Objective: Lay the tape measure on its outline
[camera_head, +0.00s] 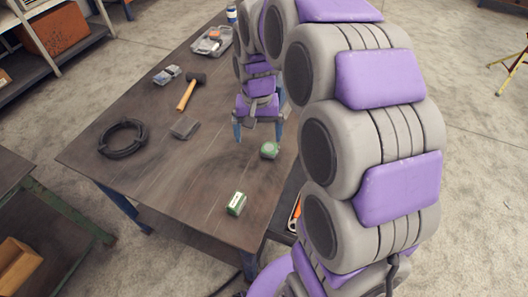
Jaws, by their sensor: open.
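A small rounded green object (269,150), which looks like the tape measure, sits on the dark wooden table (175,185) near its right edge. My gripper (258,131) is open, with its two blue-tipped fingers pointing down just behind the green object. Nothing shows between the fingers. I cannot tell the height of the fingertips above the table. I cannot make out a drawn outline on the table; my arm hides part of the right side.
A green-and-white box (236,204) stands near the front edge. A dark grey block (185,129), a black cable coil (122,138), a hammer (190,92), a small blue-grey item (167,75) and a clear tray (212,41) lie farther left and back. The front-left tabletop is clear.

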